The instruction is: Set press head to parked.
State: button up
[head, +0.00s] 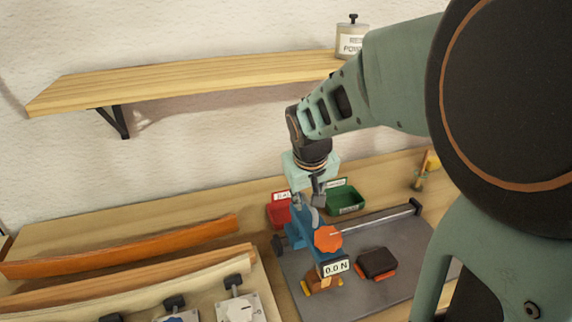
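The press (302,233) is a blue body with an orange knob (327,239) on its front and a white display reading 0.0 N. It stands on a grey plate (372,295). I cannot tell which part is the press head or what setting it has. My gripper (317,206) points down at the top of the blue body, in front of the bins. Its fingers are small and partly overlap the press in the view, so I cannot tell whether they touch it or how far they are open.
A dark block with orange edges (377,263) lies on the plate, near a metal rail (375,219). A red bin (279,212) and a green bin (346,200) stand behind. Bent laths (130,250) lie at left. A wooden shelf (190,82) with a labelled pot (351,42) hangs above.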

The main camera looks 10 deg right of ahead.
jog(key=shift+r, duration=0.1)
grip_shut()
dwell(0.3)
jog(key=shift+d, duration=0.25)
jog(key=w+d, duration=0.3)
jog(key=d, duration=1.4)
jog(key=w+d, duration=0.3)
jog(key=d, duration=1.4)
jog(key=shift+w, duration=0.35)
jog(key=shift+d+r, duration=0.15)
